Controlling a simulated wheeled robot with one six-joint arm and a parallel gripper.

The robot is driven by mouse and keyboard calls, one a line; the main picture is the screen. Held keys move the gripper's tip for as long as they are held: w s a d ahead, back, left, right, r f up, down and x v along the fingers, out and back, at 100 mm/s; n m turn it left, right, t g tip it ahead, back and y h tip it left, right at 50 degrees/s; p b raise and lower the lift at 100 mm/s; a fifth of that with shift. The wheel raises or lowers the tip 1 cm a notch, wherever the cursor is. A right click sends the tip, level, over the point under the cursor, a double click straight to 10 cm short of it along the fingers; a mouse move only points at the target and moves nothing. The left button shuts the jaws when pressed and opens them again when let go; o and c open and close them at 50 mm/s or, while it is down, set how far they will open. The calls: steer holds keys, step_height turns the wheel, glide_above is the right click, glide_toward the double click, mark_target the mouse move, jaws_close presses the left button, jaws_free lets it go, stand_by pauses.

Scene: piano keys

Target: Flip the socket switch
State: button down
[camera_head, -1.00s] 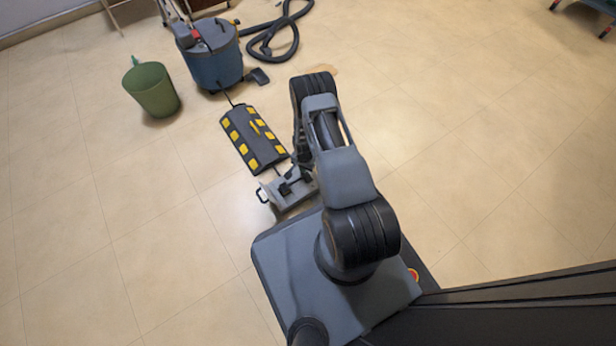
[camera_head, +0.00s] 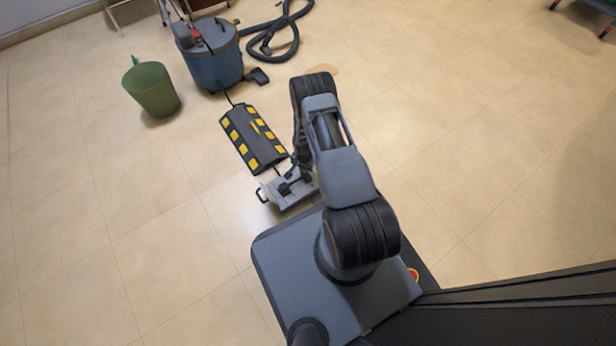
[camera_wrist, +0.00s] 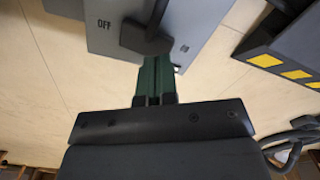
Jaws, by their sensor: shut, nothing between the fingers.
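The socket box (camera_head: 282,196) is a grey panel on the floor, just in front of my base and partly hidden by my arm. In the wrist view the panel (camera_wrist: 98,38) carries the word OFF at its left and a smaller, unreadable mark at its right. A black switch lever (camera_wrist: 146,40) stands between the two marks.
A black-and-yellow cable ramp (camera_head: 253,138) lies beside the socket box, also in the wrist view (camera_wrist: 285,50). A blue vacuum cleaner (camera_head: 215,65) with a black hose (camera_head: 268,42) and a green bucket (camera_head: 152,92) stand farther back. The floor at left and right is clear.

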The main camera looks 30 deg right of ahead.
steer(key=shift+f+b, duration=0.9)
steer(key=shift+f, duration=0.3)
stand_by(0.4)
steer(key=shift+r, duration=0.1)
steer(key=shift+r+p, duration=2.5)
steer(key=shift+r, duration=0.95)
steer(key=w+a+r+n+t+p, duration=0.15)
steer(key=r+p, duration=0.75)
steer(key=r, duration=1.5)
steer(key=w+a+r+n+p, duration=0.2)
steer(key=r+p, duration=0.7)
steer(key=r, duration=1.5)
steer(key=s+a+r+n+p, duration=0.2)
steer(key=s+r+p, duration=0.4)
steer(key=r, duration=0.6)
steer(key=s+a+r+n+t+p, duration=0.1)
steer(key=s+a+r+n+p, duration=0.1)
steer(key=s+r+p, duration=0.5)
steer(key=s+a+r+n+t+p, duration=0.1)
steer(key=s+r+p, duration=0.5)
steer(key=r, duration=1.3)
steer(key=shift+s+a+n+p, duration=0.3)
steer(key=shift+a+n, duration=0.15)
steer(key=shift+n, duration=0.6)
